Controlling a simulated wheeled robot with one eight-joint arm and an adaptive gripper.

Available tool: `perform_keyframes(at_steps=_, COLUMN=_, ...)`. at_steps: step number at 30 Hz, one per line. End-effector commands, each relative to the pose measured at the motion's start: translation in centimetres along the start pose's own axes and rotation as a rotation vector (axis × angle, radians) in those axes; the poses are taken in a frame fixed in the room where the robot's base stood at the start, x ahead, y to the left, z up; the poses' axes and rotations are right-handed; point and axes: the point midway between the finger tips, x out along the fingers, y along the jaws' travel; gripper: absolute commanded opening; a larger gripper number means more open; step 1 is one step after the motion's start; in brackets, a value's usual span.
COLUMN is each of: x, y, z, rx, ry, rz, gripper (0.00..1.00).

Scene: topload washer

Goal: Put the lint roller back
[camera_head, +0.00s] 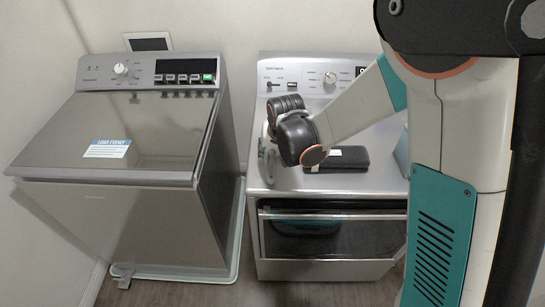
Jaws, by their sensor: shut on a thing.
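My gripper (268,143) is over the front left of the top of the right-hand machine (385,181), largely hidden by my dark wrist. It is shut on a slim pale grey-green thing (267,167), which I take to be the lint roller. Only a small part of it shows, upright, close to the machine's left edge. I cannot tell whether its lower end touches the top.
A black flat case (338,159) lies on the machine top, right of my wrist. A pale blue thing (402,157) stands farther right, partly behind my arm. The topload washer (120,215) on the left has its lid down. A small grey thing (123,273) lies at its foot.

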Motion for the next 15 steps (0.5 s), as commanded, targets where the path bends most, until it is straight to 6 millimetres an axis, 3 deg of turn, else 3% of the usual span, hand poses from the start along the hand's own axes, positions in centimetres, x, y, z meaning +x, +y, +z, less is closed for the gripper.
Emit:
perform_keyframes(at_steps=2, x=0.84, y=0.10, z=0.32, rx=0.000, ry=0.000, rz=0.000, gripper=0.21)
perform_keyframes(at_steps=13, x=1.05, y=0.13, z=0.42, rx=0.000, ry=0.000, rz=0.000, gripper=0.21)
perform_keyframes(at_steps=14, x=0.96, y=0.12, z=0.38, rx=0.000, ry=0.000, rz=0.000, gripper=0.50)
perform_keyframes(at_steps=15, x=0.92, y=0.11, z=0.37, rx=0.000, ry=0.000, rz=0.000, gripper=0.59)
